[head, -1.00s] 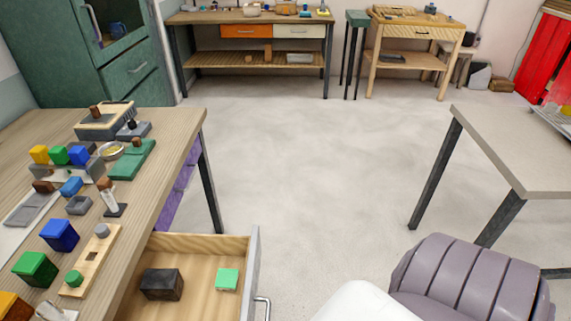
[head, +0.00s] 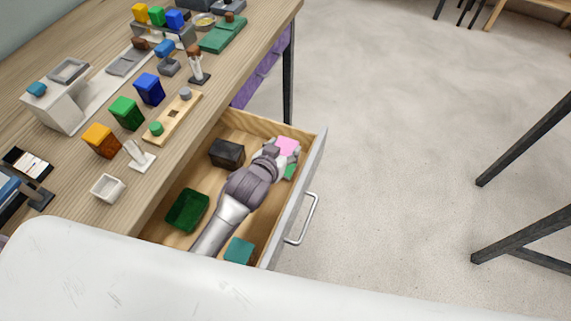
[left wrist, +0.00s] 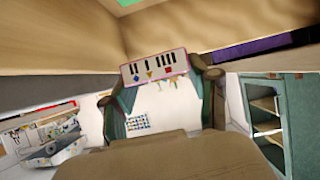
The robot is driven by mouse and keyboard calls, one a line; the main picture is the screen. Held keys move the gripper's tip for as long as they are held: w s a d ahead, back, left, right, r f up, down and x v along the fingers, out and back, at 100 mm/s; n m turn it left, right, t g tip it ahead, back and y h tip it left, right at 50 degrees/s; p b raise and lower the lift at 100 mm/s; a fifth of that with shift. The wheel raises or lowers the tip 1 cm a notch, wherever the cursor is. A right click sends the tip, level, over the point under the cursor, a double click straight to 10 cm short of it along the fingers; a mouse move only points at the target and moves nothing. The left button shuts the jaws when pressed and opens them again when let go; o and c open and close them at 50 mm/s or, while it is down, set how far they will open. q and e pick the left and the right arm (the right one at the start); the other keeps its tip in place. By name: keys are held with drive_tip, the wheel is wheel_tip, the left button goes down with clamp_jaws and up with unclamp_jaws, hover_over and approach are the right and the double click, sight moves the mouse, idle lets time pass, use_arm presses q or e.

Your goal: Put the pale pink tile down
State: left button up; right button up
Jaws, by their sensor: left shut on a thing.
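My left gripper (head: 277,154) is shut on the pale pink tile (head: 286,146) at the far front corner of the open drawer (head: 304,178). In the left wrist view the tile (left wrist: 155,67) sits between the fingers, with dark bars and small coloured shapes on its face. I cannot tell whether it touches the drawer. A green tile (head: 290,172) in the drawer is partly hidden by my gripper. My right gripper is not in view.
The drawer also holds a black block (head: 227,153), a dark green tray (head: 187,210) and a teal tile (head: 239,250). The wooden table (head: 190,140) on the left is crowded with coloured cubes and small fixtures. Open floor lies to the right.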

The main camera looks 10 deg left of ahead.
use_arm(q)
wheel_tip(320, 180, down, 7)
drive_tip(key=shift+f+b, duration=0.1)
drive_tip(key=shift+b, duration=0.2)
drive_tip(key=shift+f, duration=0.2)
drive_tip(key=shift+f, duration=0.1)
drive_tip(key=o, duration=1)
drive_tip(key=shift+f, duration=0.1)
drive_tip(key=shift+r, duration=0.3)
drive_tip(key=v, duration=1.2)
drive_tip(key=shift+f+p, duration=0.1)
drive_tip(key=shift+p, duration=0.2)
